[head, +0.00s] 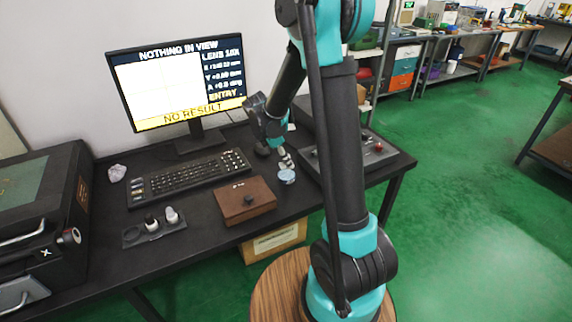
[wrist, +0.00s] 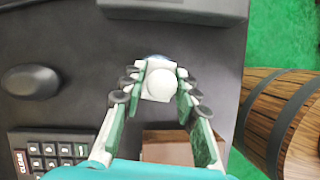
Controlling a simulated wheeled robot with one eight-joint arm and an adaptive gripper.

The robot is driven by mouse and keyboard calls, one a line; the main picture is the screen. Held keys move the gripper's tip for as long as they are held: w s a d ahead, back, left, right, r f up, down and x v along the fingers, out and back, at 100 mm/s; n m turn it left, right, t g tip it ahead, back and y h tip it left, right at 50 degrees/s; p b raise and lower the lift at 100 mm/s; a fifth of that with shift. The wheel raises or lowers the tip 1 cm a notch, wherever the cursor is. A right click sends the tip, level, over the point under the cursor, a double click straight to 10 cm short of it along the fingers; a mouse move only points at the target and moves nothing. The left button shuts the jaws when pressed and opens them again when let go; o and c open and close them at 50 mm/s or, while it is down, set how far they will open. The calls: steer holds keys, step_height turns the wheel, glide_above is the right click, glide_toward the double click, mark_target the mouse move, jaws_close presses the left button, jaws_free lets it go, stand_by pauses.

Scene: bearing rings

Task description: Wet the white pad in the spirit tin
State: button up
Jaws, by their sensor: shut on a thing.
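My gripper (head: 285,160) is shut on a white round-topped piece (wrist: 159,88), which I take to be the white pad's holder. Its lower end is hidden from the wrist. The spirit tin (head: 287,176) is a small round, pale blue tin on the black desk. My fingers and the held piece are just above it in the head view. In the wrist view only a bluish edge of the tin (wrist: 157,57) shows behind the held piece. I cannot tell whether the pad touches the tin.
A keyboard (head: 190,178), a monitor reading "NO RESULT" (head: 182,84) and a control panel (head: 372,152) surround the spot. A mouse (wrist: 30,81) lies left in the wrist view.

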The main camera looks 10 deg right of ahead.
steer(key=shift+r, duration=1.7)
